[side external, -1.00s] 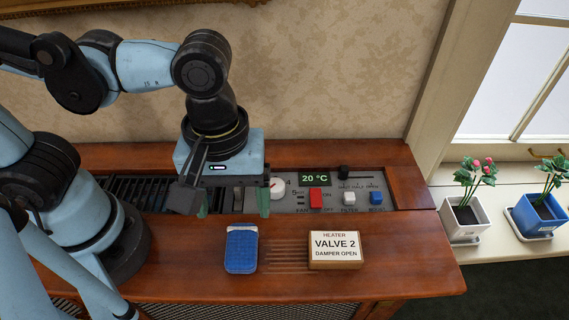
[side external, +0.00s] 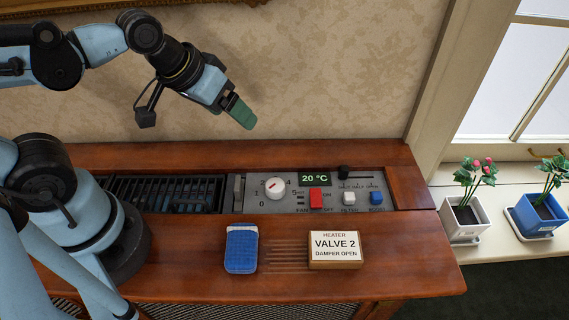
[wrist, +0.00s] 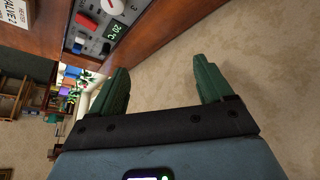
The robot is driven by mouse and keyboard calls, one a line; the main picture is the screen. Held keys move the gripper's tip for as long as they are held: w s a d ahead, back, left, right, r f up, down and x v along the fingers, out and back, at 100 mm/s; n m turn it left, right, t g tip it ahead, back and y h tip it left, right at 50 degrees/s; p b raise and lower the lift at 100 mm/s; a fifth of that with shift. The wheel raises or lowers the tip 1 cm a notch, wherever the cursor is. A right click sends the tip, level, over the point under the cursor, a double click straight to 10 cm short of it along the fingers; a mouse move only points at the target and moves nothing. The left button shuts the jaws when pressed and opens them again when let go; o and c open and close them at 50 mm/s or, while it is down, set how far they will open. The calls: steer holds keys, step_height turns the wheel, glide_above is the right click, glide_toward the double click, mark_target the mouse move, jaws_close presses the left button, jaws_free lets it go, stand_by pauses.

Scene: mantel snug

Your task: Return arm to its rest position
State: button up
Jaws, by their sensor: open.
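My gripper (side external: 239,111) is raised above the back of the wooden cabinet, in front of the patterned wall, tilted down to the right. In the wrist view my gripper (wrist: 160,90) shows two green fingers spread apart with nothing between them. Below it in the side view is the heater control panel (side external: 262,206), with a white dial (side external: 274,188), a red switch (side external: 316,198), a white button (side external: 348,198), a blue button (side external: 376,198) and a display (side external: 314,178) reading 20 °C. The gripper touches none of these.
A sign (side external: 335,248) reading "Heater Valve 2 Damper Open" and a blue object (side external: 241,250) sit on the cabinet's front. A dark grille (side external: 160,193) is left of the panel. Two potted plants (side external: 465,215) (side external: 540,214) stand on the right sill. Air above the cabinet is clear.

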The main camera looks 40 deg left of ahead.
steer(key=a, duration=0.2)
steer(key=a+m+t, duration=0.1)
steer(key=shift+w+r+y, duration=0.15)
steer(key=shift+w+y, duration=0.15)
steer(key=shift+w, duration=0.05)
